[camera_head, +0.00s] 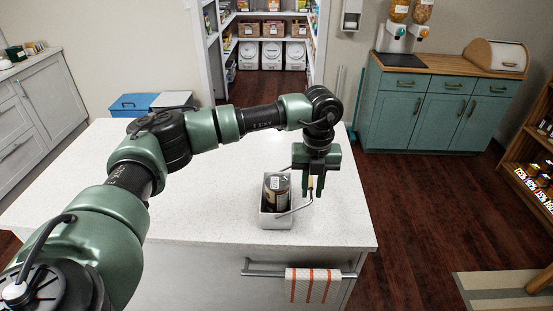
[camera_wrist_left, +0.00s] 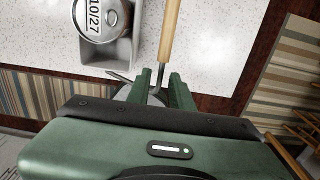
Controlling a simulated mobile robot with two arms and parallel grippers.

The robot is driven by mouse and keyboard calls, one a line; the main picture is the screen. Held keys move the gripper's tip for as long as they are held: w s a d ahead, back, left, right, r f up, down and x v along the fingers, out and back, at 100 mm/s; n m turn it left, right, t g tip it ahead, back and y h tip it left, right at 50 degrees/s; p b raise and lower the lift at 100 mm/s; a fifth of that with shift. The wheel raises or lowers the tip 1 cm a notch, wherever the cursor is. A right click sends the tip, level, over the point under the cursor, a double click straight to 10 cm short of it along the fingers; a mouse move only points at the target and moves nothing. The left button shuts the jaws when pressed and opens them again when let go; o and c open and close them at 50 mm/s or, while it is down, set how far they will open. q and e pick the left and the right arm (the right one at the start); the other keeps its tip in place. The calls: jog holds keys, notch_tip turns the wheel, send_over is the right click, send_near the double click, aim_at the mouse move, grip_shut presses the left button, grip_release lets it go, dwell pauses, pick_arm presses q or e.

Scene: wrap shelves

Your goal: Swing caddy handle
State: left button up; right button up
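The handle's wooden grip (camera_head: 310,184) is beside my left gripper's fingers. In the left wrist view the wooden grip (camera_wrist_left: 171,35) points up the picture, and its wire end runs into the gap between the fingers. My left gripper (camera_head: 313,188) points down, open, with a gap between its fingers (camera_wrist_left: 160,92). Contact with the handle cannot be told. My right gripper is out of view.
The island top (camera_head: 225,160) is otherwise clear. A striped towel (camera_head: 312,285) hangs on a rail at the island's front. Blue and grey bins (camera_head: 133,104) stand behind it. A teal cabinet (camera_head: 427,105) is at the back right.

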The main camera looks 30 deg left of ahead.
pick_arm(q)
jog(key=shift+r+p, duration=1.2)
jog(key=shift+r, duration=1.25)
